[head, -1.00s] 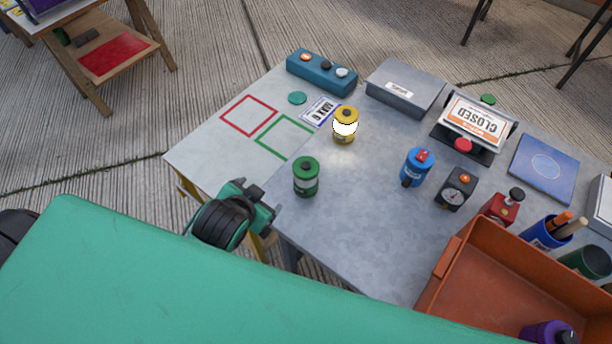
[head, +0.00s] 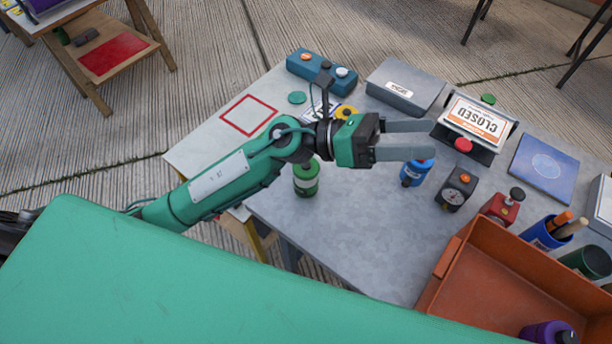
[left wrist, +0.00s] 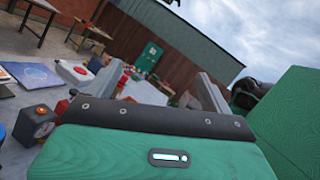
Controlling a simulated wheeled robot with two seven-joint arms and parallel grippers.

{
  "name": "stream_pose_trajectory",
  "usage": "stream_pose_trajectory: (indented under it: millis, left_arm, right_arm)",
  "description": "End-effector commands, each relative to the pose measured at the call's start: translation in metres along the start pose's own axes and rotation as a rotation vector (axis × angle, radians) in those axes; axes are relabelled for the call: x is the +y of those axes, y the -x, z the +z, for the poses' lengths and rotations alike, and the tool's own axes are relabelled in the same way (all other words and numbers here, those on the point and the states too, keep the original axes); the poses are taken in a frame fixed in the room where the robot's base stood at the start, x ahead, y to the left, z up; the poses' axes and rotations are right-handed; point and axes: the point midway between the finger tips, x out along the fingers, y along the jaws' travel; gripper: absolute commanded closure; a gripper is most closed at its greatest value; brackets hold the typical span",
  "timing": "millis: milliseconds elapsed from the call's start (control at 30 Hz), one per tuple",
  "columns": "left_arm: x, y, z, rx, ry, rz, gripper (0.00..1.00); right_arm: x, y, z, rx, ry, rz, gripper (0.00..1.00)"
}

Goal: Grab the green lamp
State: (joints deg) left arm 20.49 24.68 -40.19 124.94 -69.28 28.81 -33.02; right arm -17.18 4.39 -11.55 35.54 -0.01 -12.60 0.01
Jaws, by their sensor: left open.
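The green lamp (head: 306,180) stands upright on the grey table (head: 330,235) in the head view, its top partly hidden by my left arm. My left gripper (head: 428,140) is open and empty, above the table and to the right of the lamp. Its fingers point right, away from the lamp. In the left wrist view the two fingers (left wrist: 165,92) are spread apart, and the green lamp does not show there. My right gripper is not in view.
A yellow lamp (head: 346,111) is mostly hidden behind my left arm. A blue lamp (head: 412,174) stands just below my fingers. A dark gauge box (head: 456,189), a closed sign (head: 474,118) and an orange tray (head: 480,275) are to the right. The table's front middle is clear.

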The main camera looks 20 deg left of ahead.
Motion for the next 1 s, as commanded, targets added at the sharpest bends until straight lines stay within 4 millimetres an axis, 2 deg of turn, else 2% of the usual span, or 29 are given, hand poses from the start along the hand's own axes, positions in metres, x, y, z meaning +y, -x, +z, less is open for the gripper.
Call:
stream_pose_trajectory:
  millis: [67, 167, 267, 333, 467, 600, 700, 867, 1000]
  left_arm:
    - [0.002, -0.002, -0.028, 0.218, -0.160, -0.049, 0.16]
    - [0.014, 0.011, -0.064, 0.498, -0.340, -0.103, 0.16]
    - [0.036, 0.039, -0.091, 0.788, -0.497, -0.142, 0.16]
    - [0.056, 0.066, -0.102, 0.997, -0.591, -0.160, 0.16]
    - [0.093, 0.124, -0.101, 1.371, -0.711, -0.174, 0.16]
    - [0.121, 0.180, -0.079, 1.693, -0.760, -0.162, 0.16]
    - [0.130, 0.206, -0.062, 1.846, -0.764, -0.150, 0.16]
    - [0.137, 0.227, -0.051, 1.958, -0.753, -0.138, 0.16]
    - [0.145, 0.235, -0.066, 1.969, -0.747, -0.139, 0.16]
  right_arm:
    - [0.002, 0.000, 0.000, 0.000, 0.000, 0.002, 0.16]
    - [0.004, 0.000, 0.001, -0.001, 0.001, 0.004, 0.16]
    - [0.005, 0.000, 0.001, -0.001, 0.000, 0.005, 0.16]
    - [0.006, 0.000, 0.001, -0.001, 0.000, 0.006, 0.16]
    - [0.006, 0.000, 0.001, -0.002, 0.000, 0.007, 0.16]
    - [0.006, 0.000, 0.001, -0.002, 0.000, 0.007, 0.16]
    - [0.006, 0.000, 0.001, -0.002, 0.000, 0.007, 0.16]
    - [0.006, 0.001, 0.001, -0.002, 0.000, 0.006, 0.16]
    - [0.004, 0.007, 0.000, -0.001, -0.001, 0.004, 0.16]
